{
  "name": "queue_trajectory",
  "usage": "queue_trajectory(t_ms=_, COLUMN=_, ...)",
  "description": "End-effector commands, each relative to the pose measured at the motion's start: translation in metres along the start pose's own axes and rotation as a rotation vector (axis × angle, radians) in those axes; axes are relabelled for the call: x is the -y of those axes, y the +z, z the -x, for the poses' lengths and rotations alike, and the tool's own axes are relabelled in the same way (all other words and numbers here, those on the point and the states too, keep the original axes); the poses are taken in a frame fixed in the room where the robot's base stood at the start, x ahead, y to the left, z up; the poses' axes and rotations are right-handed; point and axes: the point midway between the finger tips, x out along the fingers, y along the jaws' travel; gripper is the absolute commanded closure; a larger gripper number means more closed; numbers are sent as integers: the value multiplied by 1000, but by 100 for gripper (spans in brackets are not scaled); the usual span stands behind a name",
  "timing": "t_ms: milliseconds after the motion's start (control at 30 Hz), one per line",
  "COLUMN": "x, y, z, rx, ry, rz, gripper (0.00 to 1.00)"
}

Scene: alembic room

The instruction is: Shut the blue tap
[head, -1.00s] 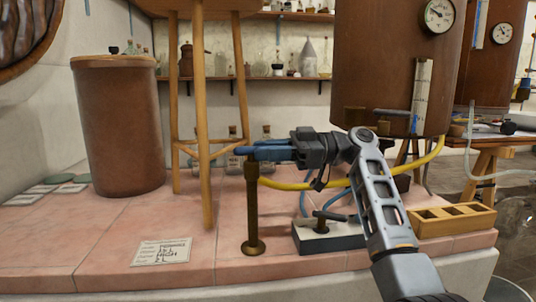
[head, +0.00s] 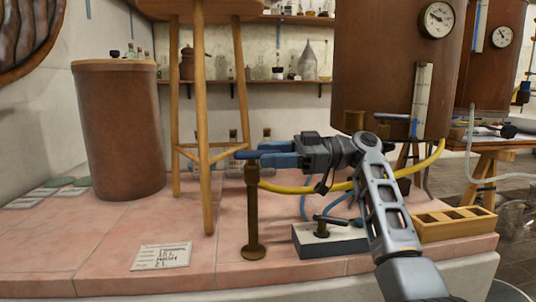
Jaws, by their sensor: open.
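The blue tap (head: 243,154) shows as a dark blue lever on top of an upright brass post (head: 253,210) standing on the pink tiled bench. The lever points left and looks roughly level; its right part is hidden by my fingers. My gripper (head: 272,153) reaches in from the right at the lever's height, with its two blue fingers apart. The fingertips are right beside the post's top and overlap it in the view. I cannot tell whether they touch the lever.
A wooden stool (head: 203,130) stands just left of the post, and a brown drum (head: 118,130) farther left. A dark box with a black-handled valve (head: 328,238), a yellow hose (head: 300,187) and a wooden rack (head: 455,223) lie to the right. A label card (head: 162,256) lies in front.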

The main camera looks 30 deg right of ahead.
Motion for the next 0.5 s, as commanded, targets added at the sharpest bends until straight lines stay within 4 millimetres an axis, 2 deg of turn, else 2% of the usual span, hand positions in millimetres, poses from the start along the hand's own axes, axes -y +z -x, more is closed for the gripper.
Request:
queue_trajectory(t_ms=300, x=-1, y=-2, z=52, rx=0, ry=2, rz=-1, gripper=55)
queue_trajectory(t_ms=500, x=0, y=0, z=67, rx=0, ry=0, rz=-2, gripper=55)
